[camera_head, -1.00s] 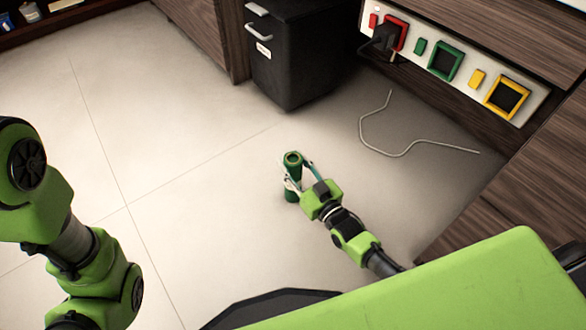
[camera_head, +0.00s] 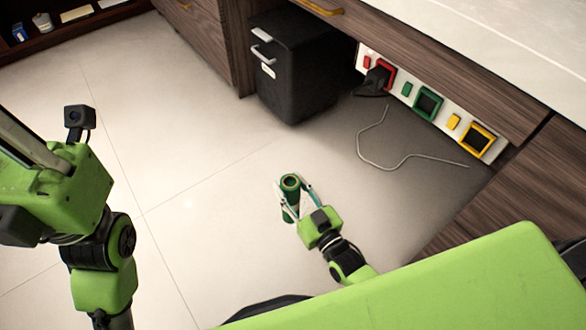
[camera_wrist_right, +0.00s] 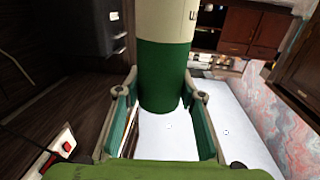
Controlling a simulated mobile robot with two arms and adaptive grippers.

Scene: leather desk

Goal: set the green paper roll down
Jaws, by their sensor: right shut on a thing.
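The green paper roll (camera_head: 290,196) is held upright, or nearly so, in my right gripper (camera_head: 297,194), over the pale floor in the head view. In the right wrist view the roll (camera_wrist_right: 165,75) stands between the two fingers (camera_wrist_right: 160,110), dark green near the gripper and cream beyond, with part of some lettering. I cannot tell whether anything supports the roll from below. The body of my left gripper (camera_head: 60,190) is at the left edge of the head view. Its fingertips are not clearly shown, and it is well away from the roll.
A black drawer cabinet (camera_head: 297,70) stands behind the roll. A pale cable (camera_head: 375,160) lies on the floor to the right. A panel with coloured sockets (camera_head: 430,104) is on the wooden desk front below a pale top (camera_head: 490,40). The floor left of the roll is clear.

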